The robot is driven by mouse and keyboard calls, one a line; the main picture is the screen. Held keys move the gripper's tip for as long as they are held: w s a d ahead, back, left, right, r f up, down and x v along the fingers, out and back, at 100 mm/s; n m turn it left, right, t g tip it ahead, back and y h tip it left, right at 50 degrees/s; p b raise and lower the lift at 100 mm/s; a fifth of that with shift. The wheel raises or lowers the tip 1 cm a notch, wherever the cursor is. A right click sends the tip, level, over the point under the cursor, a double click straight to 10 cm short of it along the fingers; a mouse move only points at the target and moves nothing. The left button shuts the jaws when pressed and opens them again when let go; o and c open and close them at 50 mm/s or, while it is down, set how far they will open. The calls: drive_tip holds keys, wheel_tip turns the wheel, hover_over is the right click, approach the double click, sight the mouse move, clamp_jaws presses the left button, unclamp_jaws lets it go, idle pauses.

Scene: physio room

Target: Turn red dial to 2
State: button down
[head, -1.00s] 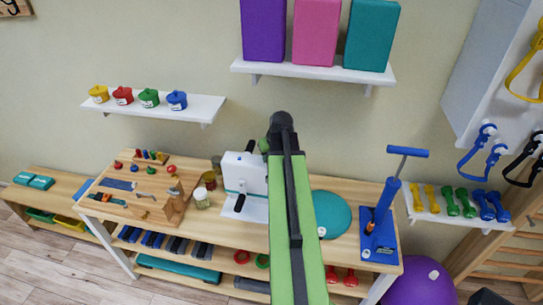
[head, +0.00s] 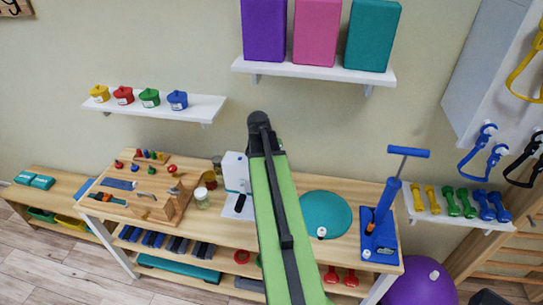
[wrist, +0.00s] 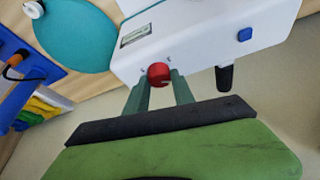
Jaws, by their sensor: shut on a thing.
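The red dial (wrist: 158,73) is on the face of a white device (wrist: 205,30) in the wrist view. My gripper (wrist: 158,84) is at the dial, with a green finger on each side of it, shut on it. Small marks show on the white face beside the dial, but I cannot read its setting. In the head view the white device (head: 234,168) stands on the wooden bench, partly covered by my arm. The dial and my gripper are hidden there.
The device also has a blue button (wrist: 245,34) and a black handle (wrist: 224,78). A teal disc (head: 326,214) and a blue pump (head: 380,220) are right of my arm. Jars (head: 202,198) and a wooden board (head: 160,205) are at left.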

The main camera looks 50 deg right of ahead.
drive_tip(key=shift+w+a+m, duration=0.1)
drive_tip(key=shift+a+m, duration=0.1)
drive_tip(key=shift+m, duration=0.2)
drive_tip(key=c, duration=1.1)
unclamp_jaws()
drive_tip(key=shift+o, duration=0.2)
drive_tip(key=shift+a+r+p, duration=0.1)
drive_tip(key=shift+r+p, duration=0.45)
drive_tip(key=shift+p, duration=0.05)
drive_tip(key=p+v, duration=1.5)
drive_tip(key=v, duration=0.1)
drive_tip(key=shift+a, duration=0.2)
